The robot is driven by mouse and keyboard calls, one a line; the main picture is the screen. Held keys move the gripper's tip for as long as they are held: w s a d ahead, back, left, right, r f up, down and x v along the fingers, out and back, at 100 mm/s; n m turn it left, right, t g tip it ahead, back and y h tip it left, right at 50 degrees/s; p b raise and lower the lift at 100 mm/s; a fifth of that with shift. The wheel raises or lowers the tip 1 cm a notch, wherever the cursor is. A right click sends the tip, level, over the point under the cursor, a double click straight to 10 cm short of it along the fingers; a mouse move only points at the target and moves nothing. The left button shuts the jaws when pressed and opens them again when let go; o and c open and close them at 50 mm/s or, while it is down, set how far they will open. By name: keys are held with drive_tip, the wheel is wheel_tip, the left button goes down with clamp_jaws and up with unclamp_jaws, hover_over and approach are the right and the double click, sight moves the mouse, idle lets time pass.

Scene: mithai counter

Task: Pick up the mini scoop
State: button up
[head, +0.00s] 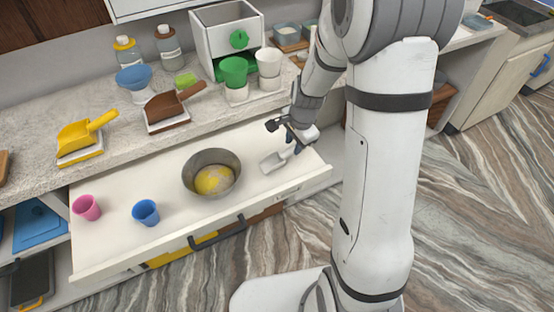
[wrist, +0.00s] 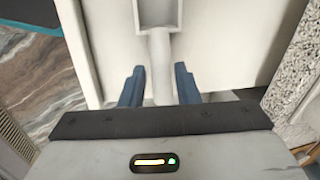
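The mini scoop (head: 272,163) is small and pale grey. It lies in the right part of the open white drawer (head: 115,238), with its handle toward my gripper (head: 295,147). In the wrist view the scoop's square pan (wrist: 158,27) is at the top and its handle (wrist: 160,62) runs down between my two blue fingers. My gripper (wrist: 160,86) is open there, with a gap on each side of the handle. I cannot tell how far the fingertips are above the drawer bottom.
A metal bowl with yellow contents (head: 195,162) stands left of the scoop. A blue cup (head: 146,213) and a pink cup (head: 87,208) are farther left. The counter (head: 125,135) above holds yellow and brown scoops, bottles and cups. Drawer walls flank my gripper.

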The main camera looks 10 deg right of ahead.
sight(293, 146)
drive_tip(key=f, duration=0.2)
drive_tip(key=w+f, duration=0.1)
drive_tip(key=f, duration=0.1)
drive_tip(key=shift+f, duration=0.1)
clamp_jaws()
